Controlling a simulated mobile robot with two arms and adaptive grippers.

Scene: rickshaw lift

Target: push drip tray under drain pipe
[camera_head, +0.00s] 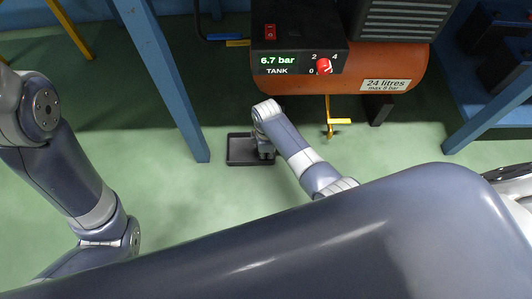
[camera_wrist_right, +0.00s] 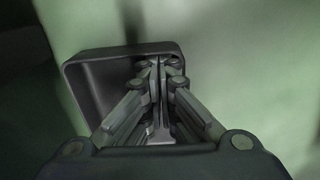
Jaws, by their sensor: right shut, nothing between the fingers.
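The drip tray (camera_head: 237,152) is a small black square tray on the green floor, left of the drain pipe. The drain pipe (camera_head: 328,112) is yellow with a yellow lever and comes down below the orange tank. My right gripper (camera_head: 267,153) points down at the tray's right part and hides some of it. In the right wrist view the shut, empty fingertips (camera_wrist_right: 159,68) overlap the tray (camera_wrist_right: 84,80), near its right side. I cannot tell whether they touch it. My left arm shows at the left, but its gripper is out of view.
The orange tank (camera_head: 400,75) carries a panel reading 6.7 bar (camera_head: 285,62). A blue leg (camera_head: 165,80) stands behind and left of the tray. A dark foot (camera_head: 376,110) stands right of the pipe. The floor between tray and pipe is crossed by my right arm.

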